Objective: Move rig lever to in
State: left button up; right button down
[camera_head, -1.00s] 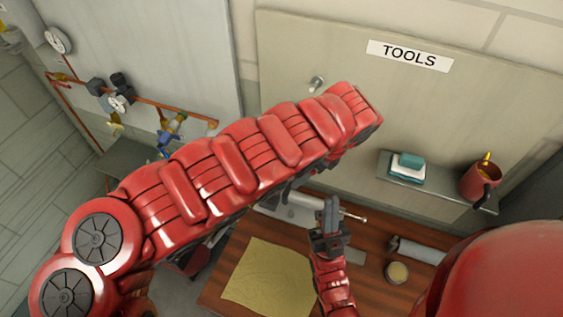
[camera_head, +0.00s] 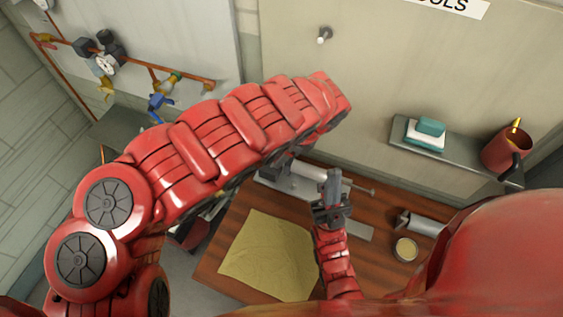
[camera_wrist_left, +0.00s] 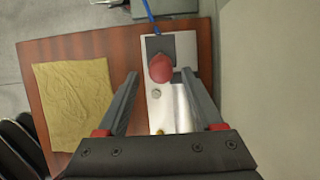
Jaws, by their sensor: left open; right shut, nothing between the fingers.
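The rig (camera_wrist_left: 170,105) is a pale metal plate on the wooden table in the left wrist view, with a round red knob (camera_wrist_left: 160,68) standing on it over a dark square. The red knob appears to be the lever's end; its in and out marks cannot be read. My left gripper (camera_wrist_left: 160,76) is open, with its fingers to either side of the knob and apart from it. In the head view the rig (camera_head: 290,185) is partly hidden by my left arm, and the knob is not visible. My right gripper (camera_head: 334,182) is shut and empty above the table near the rig.
A tan cloth (camera_head: 265,255) lies on the table (camera_head: 215,275), with a metal cylinder (camera_head: 420,223) and a small round tin (camera_head: 405,249) at the right. A blue cable (camera_wrist_left: 150,18) runs from the rig.

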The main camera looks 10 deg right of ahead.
pick_arm(q)
jog(key=shift+b+x, duration=0.3)
jog(key=shift+x, duration=0.5)
jog(key=shift+w+f, duration=0.2)
jog(key=shift+f, duration=0.2)
jog(key=shift+a, duration=0.1)
jog(key=shift+r, duration=0.1)
jog(key=shift+s, duration=0.1)
jog(key=shift+c, duration=0.8)
grip_shut()
